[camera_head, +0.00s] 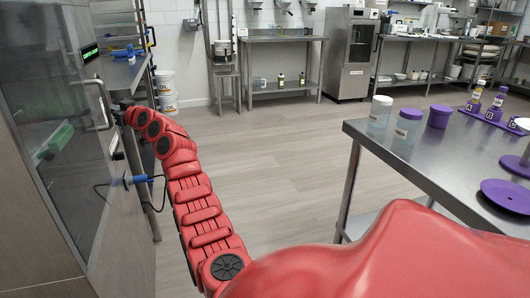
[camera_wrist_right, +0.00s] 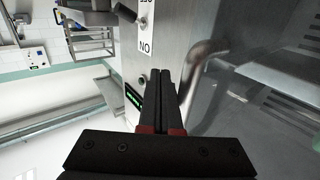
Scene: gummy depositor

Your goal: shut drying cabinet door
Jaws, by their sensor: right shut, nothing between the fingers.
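The drying cabinet fills the left side of the head view. Its glass door (camera_head: 60,140) has a metal bar handle (camera_head: 98,104) near its right edge. I cannot tell whether the door is fully shut or slightly ajar. My right arm reaches to this edge, and the right gripper (camera_head: 117,112) is beside the handle, small and partly hidden. In the right wrist view my right gripper (camera_wrist_right: 166,84) is shut and empty, with the curved handle (camera_wrist_right: 196,72) and the glass door (camera_wrist_right: 255,65) just to its right. I cannot tell whether it touches them. My left gripper is not in view.
A blue plug with a dark cable (camera_head: 138,180) sticks out from the cabinet's side below my arm. White buckets (camera_head: 166,90) stand behind. A steel table (camera_head: 440,150) with jars and purple items is at right. The floor (camera_head: 270,160) between is clear.

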